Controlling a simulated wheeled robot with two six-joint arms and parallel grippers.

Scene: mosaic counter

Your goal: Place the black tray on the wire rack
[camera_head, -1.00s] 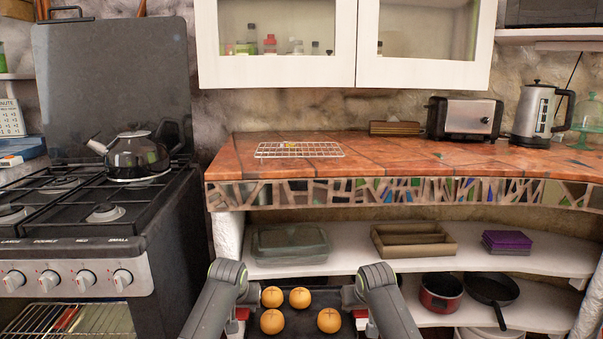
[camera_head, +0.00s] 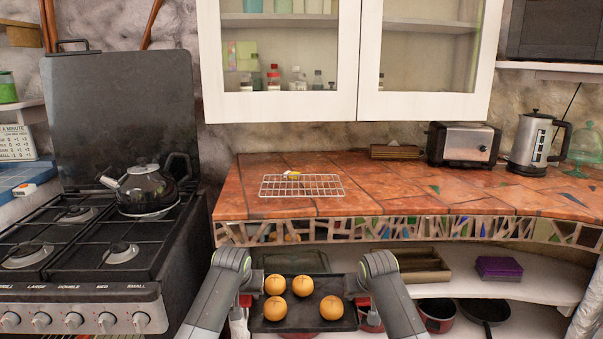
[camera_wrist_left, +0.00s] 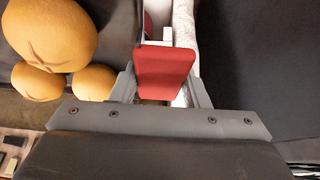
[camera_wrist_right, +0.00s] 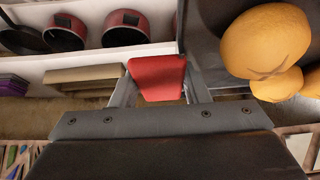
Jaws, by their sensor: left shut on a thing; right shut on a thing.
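The black tray (camera_head: 303,307) carries several round orange-brown buns (camera_head: 331,307) and looks roughly level. It is in front of the counter, below its front edge in the head view. My left gripper (camera_head: 246,300) is shut on the tray's left side, and my right gripper (camera_head: 360,299) is shut on its right side. The red finger pads show in the left wrist view (camera_wrist_left: 165,73) and right wrist view (camera_wrist_right: 157,78); the exact grip on the rim is hidden. The wire rack (camera_head: 301,186) lies flat on the counter, with a small yellow item at its back edge.
The tiled counter (camera_head: 400,196) has free room around the rack. A toaster (camera_head: 463,144) and an electric kettle (camera_head: 537,143) stand at the back right. A stove with a black kettle (camera_head: 146,190) is at the left. White cabinets hang above; shelves lie below the counter edge.

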